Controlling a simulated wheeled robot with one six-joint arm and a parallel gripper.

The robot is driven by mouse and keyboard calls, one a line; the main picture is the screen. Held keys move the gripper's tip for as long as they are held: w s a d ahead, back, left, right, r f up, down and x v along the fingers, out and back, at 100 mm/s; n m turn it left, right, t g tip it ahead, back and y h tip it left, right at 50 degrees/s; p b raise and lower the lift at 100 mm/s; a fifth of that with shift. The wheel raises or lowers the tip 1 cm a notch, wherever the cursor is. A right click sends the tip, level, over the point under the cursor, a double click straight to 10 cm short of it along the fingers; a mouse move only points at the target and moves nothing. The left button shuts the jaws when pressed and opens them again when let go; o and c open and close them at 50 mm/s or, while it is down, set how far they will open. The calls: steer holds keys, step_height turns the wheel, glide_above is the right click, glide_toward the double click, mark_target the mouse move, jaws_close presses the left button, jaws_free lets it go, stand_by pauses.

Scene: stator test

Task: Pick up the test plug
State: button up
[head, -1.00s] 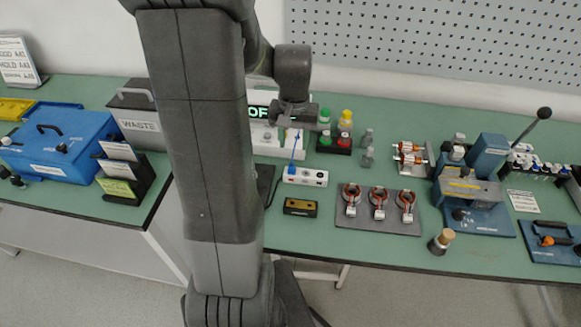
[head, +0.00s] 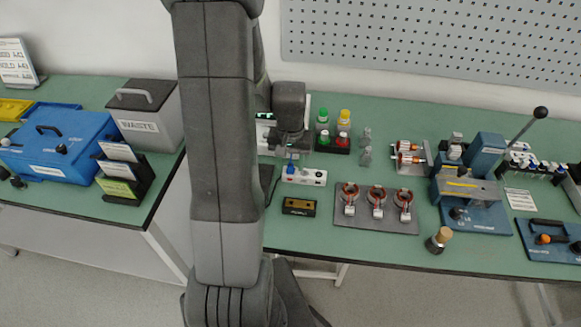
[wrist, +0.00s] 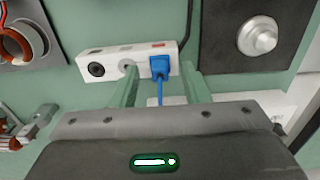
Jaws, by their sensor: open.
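The blue test plug (wrist: 160,67) sits at one end of a white socket strip (wrist: 112,62) in the wrist view, with a blue cable running from it back under my gripper. In the head view the plug (head: 291,168) shows at the left end of the strip (head: 313,178). My gripper (wrist: 159,70) is open, its two greenish fingers appearing to either side of the plug with gaps between. In the head view my gripper (head: 291,153) is just above the plug. Whether the fingertips are level with the plug is hard to tell.
A black and yellow box (head: 299,207) lies in front of the strip. A grey mat (head: 377,226) with three copper-wound stators is to the right. Bottles (head: 343,135) in a black holder stand behind. A dark plate with a round metal knob (wrist: 258,38) is near the plug.

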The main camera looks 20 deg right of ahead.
mark_target(291, 163)
jaws_close()
steer(key=shift+r, duration=0.15)
step_height(291, 163, up, 10)
stand_by(0.5)
stand_by(0.3)
steer(key=w+d+p, duration=0.3)
steer(key=w+d, duration=0.3)
steer(key=w, duration=0.4)
steer(key=shift+w+d, duration=0.2)
steer(key=shift+w, duration=0.2)
